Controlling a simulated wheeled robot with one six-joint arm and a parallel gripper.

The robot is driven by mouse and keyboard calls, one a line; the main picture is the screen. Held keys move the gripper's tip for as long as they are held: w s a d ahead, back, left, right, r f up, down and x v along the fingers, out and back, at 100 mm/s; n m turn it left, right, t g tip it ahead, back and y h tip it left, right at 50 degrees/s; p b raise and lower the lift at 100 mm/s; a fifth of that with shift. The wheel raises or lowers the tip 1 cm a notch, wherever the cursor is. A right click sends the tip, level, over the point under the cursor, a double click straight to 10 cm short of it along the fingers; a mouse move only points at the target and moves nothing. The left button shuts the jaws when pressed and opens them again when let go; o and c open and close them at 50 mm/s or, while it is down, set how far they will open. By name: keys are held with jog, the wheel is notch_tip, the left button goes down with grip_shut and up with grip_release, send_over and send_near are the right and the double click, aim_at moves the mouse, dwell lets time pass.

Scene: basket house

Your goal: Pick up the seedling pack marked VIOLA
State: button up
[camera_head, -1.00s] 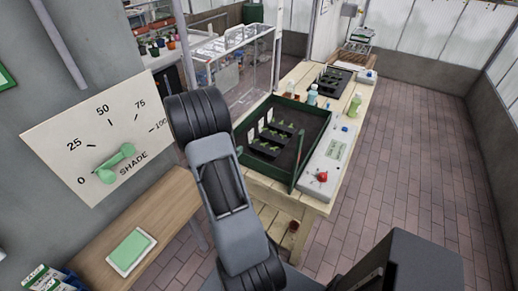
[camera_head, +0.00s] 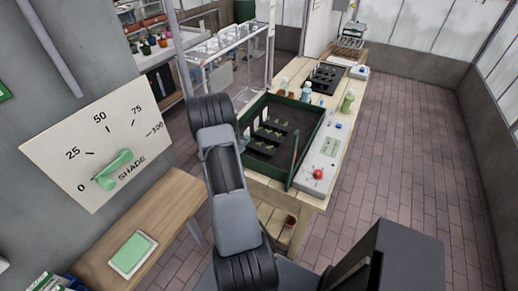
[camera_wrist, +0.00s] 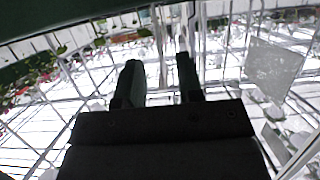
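Several small black seedling packs (camera_head: 264,147) with green sprouts stand in a dark green-walled tray (camera_head: 313,150) on the wooden bench. Small pale labels stand at their left ends, but they are too small to read, so I cannot tell which is VIOLA. More seedlings stand on a black mat (camera_head: 332,86) farther back on the bench. My gripper (camera_wrist: 158,66) shows in the wrist view with its two dark fingers apart and nothing visible between them. In the head view my arm rises left of the tray, and the gripper itself cannot be made out.
The bench (camera_head: 265,186) also holds a pale panel with a red knob (camera_head: 318,174) and bottles (camera_head: 347,102). A SHADE dial board (camera_head: 60,150) and a wooden shelf (camera_head: 175,205) are at the left. The brick floor (camera_head: 410,150) at the right is clear.

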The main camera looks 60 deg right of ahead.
jog(key=shift+x, duration=1.3)
grip_shut()
